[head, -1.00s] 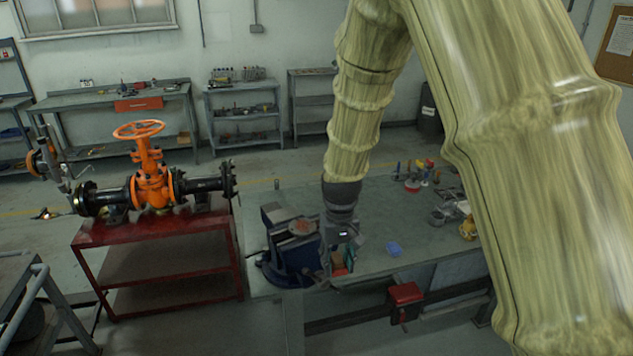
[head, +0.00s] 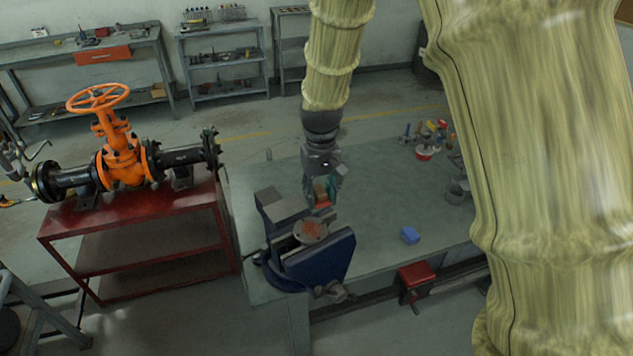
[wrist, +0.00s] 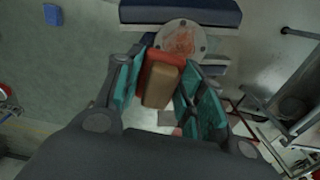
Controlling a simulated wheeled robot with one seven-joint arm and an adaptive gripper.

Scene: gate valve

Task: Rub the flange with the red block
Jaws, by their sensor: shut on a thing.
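The flange is a pale round disc (head: 311,230) with a rusty orange patch, held flat in the jaws of the blue vise (head: 333,262). It also shows in the wrist view (wrist: 181,40), just beyond the block. My gripper (head: 323,197) hangs above the bench, behind the flange in the head view. Its teal-padded fingers (wrist: 157,88) are shut on the red block (wrist: 168,57), which has a tan upper part. The block shows small between the fingers in the head view (head: 322,203). It appears apart from the flange; its exact height cannot be told.
A blue block (head: 410,235) lies on the grey-green bench (head: 375,205) to the right of the vise. Several tools and small items (head: 428,145) stand at the back right. An orange gate valve (head: 122,160) sits on a red table (head: 150,205) at left. The bench centre is clear.

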